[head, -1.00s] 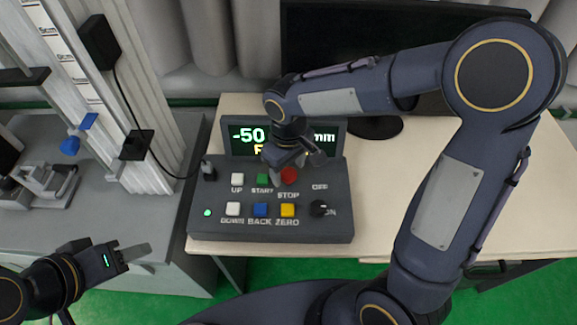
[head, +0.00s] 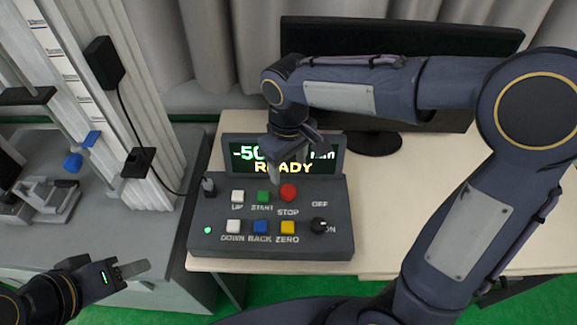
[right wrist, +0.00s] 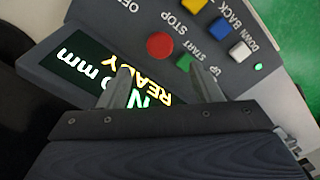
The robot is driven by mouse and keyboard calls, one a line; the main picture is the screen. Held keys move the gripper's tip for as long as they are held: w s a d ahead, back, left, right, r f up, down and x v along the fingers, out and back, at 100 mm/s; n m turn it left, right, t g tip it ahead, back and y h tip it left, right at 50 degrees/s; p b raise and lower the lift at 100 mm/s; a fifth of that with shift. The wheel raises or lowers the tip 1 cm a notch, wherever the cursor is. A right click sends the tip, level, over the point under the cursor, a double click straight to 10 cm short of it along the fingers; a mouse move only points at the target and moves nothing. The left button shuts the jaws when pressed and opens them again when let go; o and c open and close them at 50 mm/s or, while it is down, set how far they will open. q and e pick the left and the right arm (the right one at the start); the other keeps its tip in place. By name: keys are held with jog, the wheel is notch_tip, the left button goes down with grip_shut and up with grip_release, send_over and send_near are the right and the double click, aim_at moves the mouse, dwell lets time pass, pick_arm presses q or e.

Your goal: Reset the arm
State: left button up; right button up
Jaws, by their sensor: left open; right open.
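My right gripper (head: 284,168) is above the control box (head: 271,217), in front of its display, apart from the buttons. It is open and empty; its two fingers show in the right wrist view (right wrist: 165,88) over the display (right wrist: 100,82). In the head view it covers part of the display (head: 283,168), which reads "-50", a hidden part, "mm" and "READY". My left gripper (head: 135,270) is at the lower left, open and empty, away from the box.
The box has a red STOP button (head: 288,192), a green START button (head: 263,197), other coloured buttons and a knob (head: 319,226). A monitor (head: 400,60) stands behind on the table (head: 390,190). The drop tower (head: 100,110) with a blue knob (head: 73,162) stands left.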

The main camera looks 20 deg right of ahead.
dwell(0.3)
jog(key=s+d+r+m+t+y+p, duration=0.1)
jog(key=s+d+r+m+t+y, duration=0.1)
jog(key=s, duration=0.6)
jog(key=s+d+r+m+t+y+p, duration=0.1)
jog(key=s+d+r+m+t+p, duration=0.1)
jog(key=s+d+m, duration=0.3)
jog(key=s+d+r+t, duration=0.1)
jog(key=s+d, duration=0.1)
jog(key=s, duration=0.1)
jog(key=shift+s+d+r+m+t+y, duration=0.15)
jog(key=shift+s+m+t+y, duration=0.15)
jog(key=shift+y, duration=0.1)
